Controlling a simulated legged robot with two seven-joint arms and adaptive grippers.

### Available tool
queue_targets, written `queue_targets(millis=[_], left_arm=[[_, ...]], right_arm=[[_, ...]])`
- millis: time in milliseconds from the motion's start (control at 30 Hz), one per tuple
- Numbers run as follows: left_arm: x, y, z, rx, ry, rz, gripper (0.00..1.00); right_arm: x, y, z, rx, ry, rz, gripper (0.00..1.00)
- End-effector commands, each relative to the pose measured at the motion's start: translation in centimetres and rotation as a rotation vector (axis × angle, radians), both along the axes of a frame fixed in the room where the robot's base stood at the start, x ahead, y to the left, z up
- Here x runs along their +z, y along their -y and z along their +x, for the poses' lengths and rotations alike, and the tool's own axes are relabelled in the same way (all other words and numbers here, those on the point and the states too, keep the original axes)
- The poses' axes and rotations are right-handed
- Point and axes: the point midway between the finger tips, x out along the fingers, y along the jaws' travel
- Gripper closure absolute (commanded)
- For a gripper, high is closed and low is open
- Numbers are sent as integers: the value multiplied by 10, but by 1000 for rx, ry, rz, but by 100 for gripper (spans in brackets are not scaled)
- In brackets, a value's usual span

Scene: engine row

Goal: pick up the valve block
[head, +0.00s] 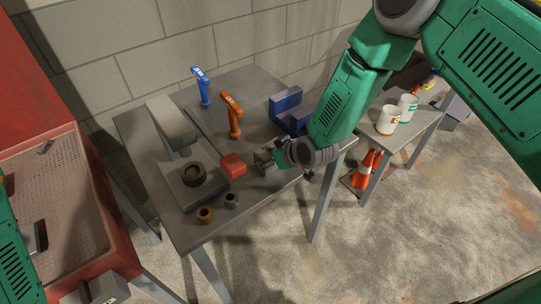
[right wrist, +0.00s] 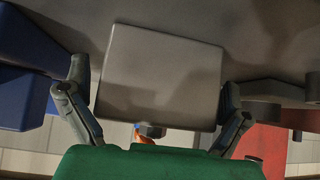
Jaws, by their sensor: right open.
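The valve block appears to be the plain grey block (right wrist: 160,70) that fills the middle of the right wrist view. In the head view a small part of this grey block (head: 262,157) shows at my right gripper (head: 268,161), which hides the rest. My right gripper is open, with one finger on each side of the block in the right wrist view. I cannot tell whether the fingers touch it.
A red-headed mallet (head: 232,165) lies just left of my right gripper. A blue block (head: 287,110) stands behind it. Mugs (head: 390,119) stand on a side table.

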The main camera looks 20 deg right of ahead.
Motion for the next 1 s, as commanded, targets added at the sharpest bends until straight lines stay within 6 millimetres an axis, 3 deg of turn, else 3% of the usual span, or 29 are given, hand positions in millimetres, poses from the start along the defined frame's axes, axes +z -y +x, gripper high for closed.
queue_targets(millis=[33,67,233,667,867,1000], left_arm=[[0,0,0,0,0,0,60],[0,0,0,0,0,0,60],[0,0,0,0,0,0,60],[-1,0,0,0,0,0,60],[-3,0,0,0,0,0,60],[-6,0,0,0,0,0,60]], right_arm=[[0,0,0,0,0,0,0],[0,0,0,0,0,0,7],[-1,0,0,0,-1,0,67],[4,0,0,0,-2,1,69],[32,0,1,0,4,0,69],[61,0,1,-1,7,1,69]])
